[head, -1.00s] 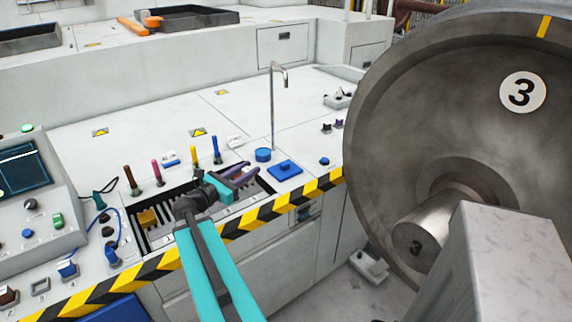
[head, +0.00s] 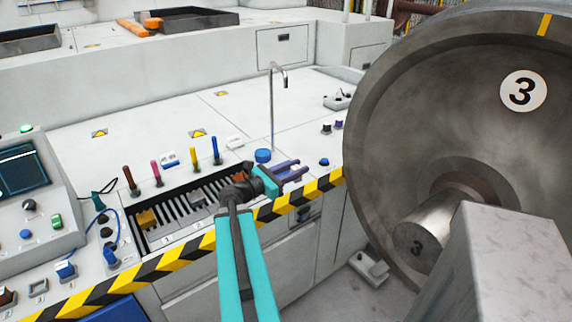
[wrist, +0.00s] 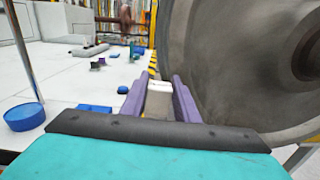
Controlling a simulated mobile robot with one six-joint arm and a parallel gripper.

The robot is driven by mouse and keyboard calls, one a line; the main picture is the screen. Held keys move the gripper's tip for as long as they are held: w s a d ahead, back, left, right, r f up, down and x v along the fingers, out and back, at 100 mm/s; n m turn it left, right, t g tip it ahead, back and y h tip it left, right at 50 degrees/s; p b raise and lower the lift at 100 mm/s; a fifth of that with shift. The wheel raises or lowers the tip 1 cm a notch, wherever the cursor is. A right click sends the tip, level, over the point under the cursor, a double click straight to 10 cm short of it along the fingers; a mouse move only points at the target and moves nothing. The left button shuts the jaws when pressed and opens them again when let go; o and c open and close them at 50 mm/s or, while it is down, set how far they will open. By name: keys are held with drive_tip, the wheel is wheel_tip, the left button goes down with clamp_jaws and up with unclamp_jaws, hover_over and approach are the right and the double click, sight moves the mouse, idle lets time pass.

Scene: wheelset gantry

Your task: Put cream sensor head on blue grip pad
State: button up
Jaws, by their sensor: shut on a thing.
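My gripper (head: 292,172) has purple fingers and is over the white bench top, right of the slotted rack. In the wrist view my gripper (wrist: 161,80) is shut on the cream sensor head (wrist: 160,87), whose pale top shows between the fingers with a greyer part below. The head view does not show the sensor head clearly. The blue grip pad (wrist: 95,108) shows partly in the wrist view, left of the fingers and low in the picture. In the head view my gripper covers the pad's place. I cannot tell the height of the sensor head over it.
The slotted rack (head: 168,222) holds a yellow block (head: 147,218) and other pieces. A blue round cap (head: 263,156) and a thin bent metal pipe (head: 272,110) stand behind my gripper. The large wheel (head: 470,130) is close on the right. A striped edge (head: 200,246) borders the bench.

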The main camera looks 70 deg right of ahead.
drive_tip(key=w+d+p, duration=0.1)
drive_tip(key=w+d, duration=0.2)
drive_tip(key=d, duration=0.4)
drive_tip(key=w+d+f+p, duration=0.1)
drive_tip(key=w+d+p, duration=0.1)
drive_tip(key=w+d, duration=0.2)
drive_tip(key=shift+w+d+f, duration=0.25)
drive_tip(key=shift+w+d, duration=0.05)
drive_tip(key=shift+d, duration=1.3)
drive_tip(key=shift+f, duration=0.1)
drive_tip(key=shift+f+p, duration=0.45)
drive_tip(key=shift+f, duration=1.15)
drive_tip(key=shift+f+b, duration=0.35)
drive_tip(key=shift+f, duration=0.3)
drive_tip(key=o, duration=1.1)
drive_tip(key=shift+r, duration=0.15)
